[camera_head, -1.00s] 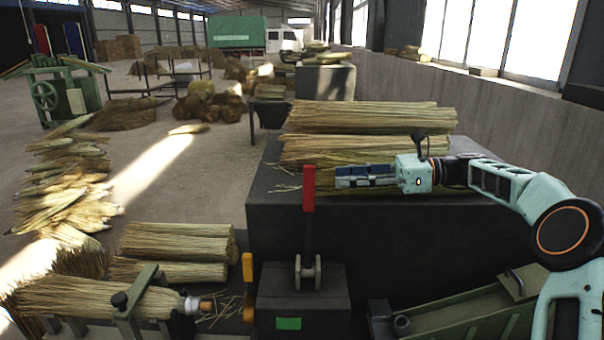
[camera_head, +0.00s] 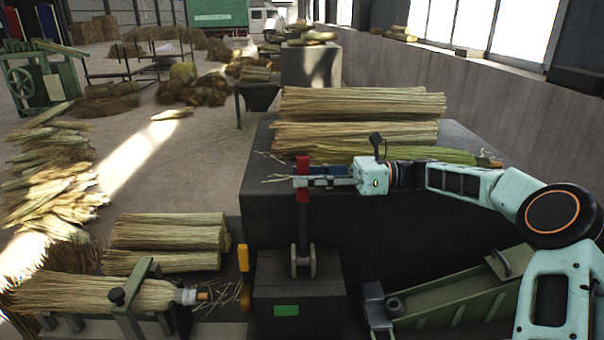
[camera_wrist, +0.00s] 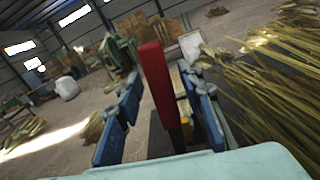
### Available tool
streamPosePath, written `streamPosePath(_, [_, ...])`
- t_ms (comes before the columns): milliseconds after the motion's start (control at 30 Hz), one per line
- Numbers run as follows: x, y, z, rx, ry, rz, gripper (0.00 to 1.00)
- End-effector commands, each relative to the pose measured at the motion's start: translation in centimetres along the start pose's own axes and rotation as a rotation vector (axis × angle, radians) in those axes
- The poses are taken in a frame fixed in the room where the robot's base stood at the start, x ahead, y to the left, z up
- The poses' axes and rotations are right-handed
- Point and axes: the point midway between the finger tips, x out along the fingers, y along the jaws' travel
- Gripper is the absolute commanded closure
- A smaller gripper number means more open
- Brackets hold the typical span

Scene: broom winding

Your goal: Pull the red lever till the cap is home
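The red lever (camera_head: 303,212) stands upright on a dark box (camera_head: 298,293) with a green patch, held in a grey bracket at its foot. My gripper (camera_head: 301,180) is at the lever's red upper part. In the wrist view the red handle (camera_wrist: 157,85) stands between the two blue fingers of my gripper (camera_wrist: 161,95), with gaps on both sides. At the lower left a straw broom bundle (camera_head: 75,294) lies in a green clamp. Its right end carries a white collar (camera_head: 188,297) and a copper-coloured tip (camera_head: 203,296); I cannot tell which is the cap.
A dark block (camera_head: 400,225) behind the lever bears stacked straw (camera_head: 360,103). A yellow handle (camera_head: 243,258) stands left of the lever box. A green tray (camera_head: 460,300) lies at the lower right. More straw bundles (camera_head: 165,232) lie at left.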

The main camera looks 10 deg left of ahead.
Motion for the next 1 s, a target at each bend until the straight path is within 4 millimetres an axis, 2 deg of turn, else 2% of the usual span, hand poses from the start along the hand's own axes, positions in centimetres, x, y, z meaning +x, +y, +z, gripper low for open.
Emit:
streamPosePath(133, [0.86, 0.01, 0.02, 0.001, 0.0, 0.0, 0.65])
streamPosePath(400, [0.96, -0.01, -0.02, 0.001, 0.0, -0.001, 0.65])
streamPosePath(700, [0.93, -0.02, -0.02, 0.001, 0.0, -0.001, 0.98])
streamPosePath(1000, [0.91, -0.02, -0.03, 0.001, 0.0, -0.001, 1.0])
